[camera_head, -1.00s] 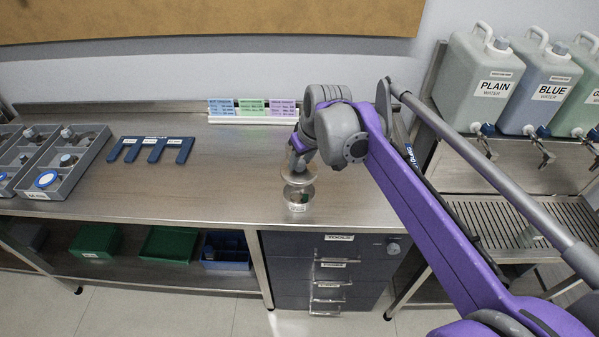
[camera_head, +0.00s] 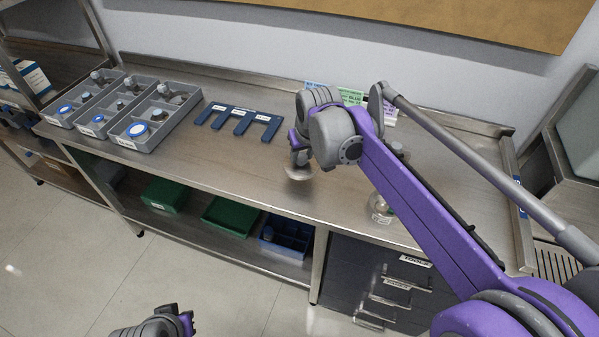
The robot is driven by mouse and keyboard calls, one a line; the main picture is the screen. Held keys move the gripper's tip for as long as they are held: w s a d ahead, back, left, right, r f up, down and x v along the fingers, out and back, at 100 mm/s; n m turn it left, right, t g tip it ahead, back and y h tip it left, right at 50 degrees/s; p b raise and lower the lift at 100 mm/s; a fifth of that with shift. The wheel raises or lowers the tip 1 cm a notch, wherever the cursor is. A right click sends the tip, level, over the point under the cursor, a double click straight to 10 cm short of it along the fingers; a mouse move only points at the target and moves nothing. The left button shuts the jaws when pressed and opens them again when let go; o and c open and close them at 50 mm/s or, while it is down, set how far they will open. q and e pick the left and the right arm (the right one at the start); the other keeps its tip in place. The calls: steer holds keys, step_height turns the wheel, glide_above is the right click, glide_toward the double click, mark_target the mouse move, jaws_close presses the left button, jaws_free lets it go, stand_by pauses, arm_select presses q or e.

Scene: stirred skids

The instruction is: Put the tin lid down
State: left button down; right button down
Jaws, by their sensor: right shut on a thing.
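My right gripper (camera_head: 298,160) hangs over the steel worktop (camera_head: 240,178), left of a small tin (camera_head: 380,208) near the front edge. It is shut on the tin lid (camera_head: 298,174), a shiny round disc held flat or nearly so under the fingers. I cannot tell whether the lid touches the worktop. The tin shows partly behind my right arm. My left gripper (camera_head: 178,322) shows at the bottom edge, partly cut off, low in front of the bench; its jaws are too unclear to read.
Grey divided trays (camera_head: 150,125) stand at the left of the worktop. A blue slotted plate (camera_head: 240,120) lies right of them. Coloured label cards (camera_head: 350,97) stand at the back. Green bins (camera_head: 232,216) and a blue bin (camera_head: 288,238) sit on the lower shelf. The worktop front-left of the lid is clear.

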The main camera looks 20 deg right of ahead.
mark_target(304, 168)
step_height(304, 168, down, 2)
steer(key=shift+s+f, duration=0.1)
steer(key=shift+f+b, duration=0.3)
steer(key=shift+f, duration=1.6)
steer(key=shift+f, duration=0.15)
steer(key=c, duration=0.5)
jaws_free()
